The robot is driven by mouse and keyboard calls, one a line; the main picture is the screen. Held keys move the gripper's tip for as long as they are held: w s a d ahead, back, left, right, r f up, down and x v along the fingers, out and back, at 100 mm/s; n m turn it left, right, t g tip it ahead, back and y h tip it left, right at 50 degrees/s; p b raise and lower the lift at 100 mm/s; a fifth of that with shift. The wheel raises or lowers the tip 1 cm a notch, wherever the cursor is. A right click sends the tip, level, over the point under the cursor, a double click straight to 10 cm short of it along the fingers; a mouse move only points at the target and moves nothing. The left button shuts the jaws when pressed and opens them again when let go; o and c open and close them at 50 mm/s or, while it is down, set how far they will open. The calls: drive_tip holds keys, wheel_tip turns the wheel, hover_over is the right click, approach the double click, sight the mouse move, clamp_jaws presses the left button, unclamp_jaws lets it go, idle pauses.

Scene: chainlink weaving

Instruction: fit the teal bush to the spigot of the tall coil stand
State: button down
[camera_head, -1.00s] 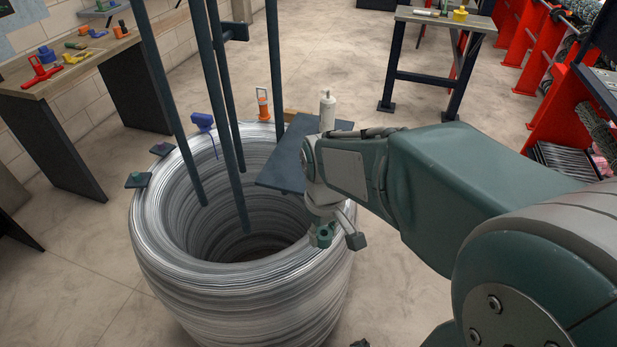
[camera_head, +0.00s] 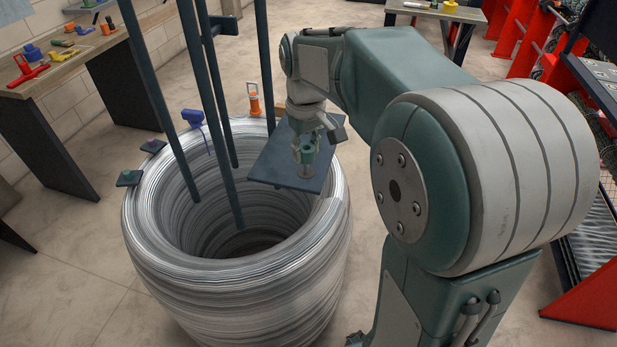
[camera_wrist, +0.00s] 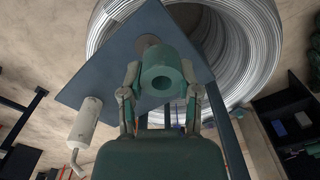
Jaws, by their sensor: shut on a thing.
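My gripper (camera_head: 306,142) is shut on the teal bush (camera_head: 307,155), over the dark plate (camera_head: 268,168) of the tall coil stand. A brownish round piece, seemingly the spigot (camera_wrist: 147,41), shows on the plate (camera_wrist: 100,72) just beyond the bush. In the head view this spigot (camera_head: 305,173) shows just below the bush. The bush appears offset from it in the wrist view; I cannot tell whether they touch.
A big wire coil (camera_head: 150,245) surrounds dark upright posts (camera_head: 207,110). A blue clip (camera_head: 192,117) and an orange-and-white piece (camera_head: 254,98) are at its rim. A bench (camera_head: 60,75) is at left.

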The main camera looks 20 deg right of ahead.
drive_tip(key=shift+w+d+r, duration=0.3)
drive_tip(key=shift+w+r, duration=0.45)
drive_tip(key=shift+w, duration=0.1)
drive_tip(key=shift+w+d+r, duration=0.25)
drive_tip(key=shift+w+r, duration=0.5)
drive_tip(key=shift+w, duration=0.05)
drive_tip(key=shift+f, duration=0.1)
drive_tip(key=shift+f, duration=2.7)
drive_tip(key=shift+s+f, duration=0.1)
drive_tip(key=shift+f, duration=2.15)
drive_tip(key=shift+c, duration=1.2)
unclamp_jaws()
wheel_tip(320, 180, up, 12)
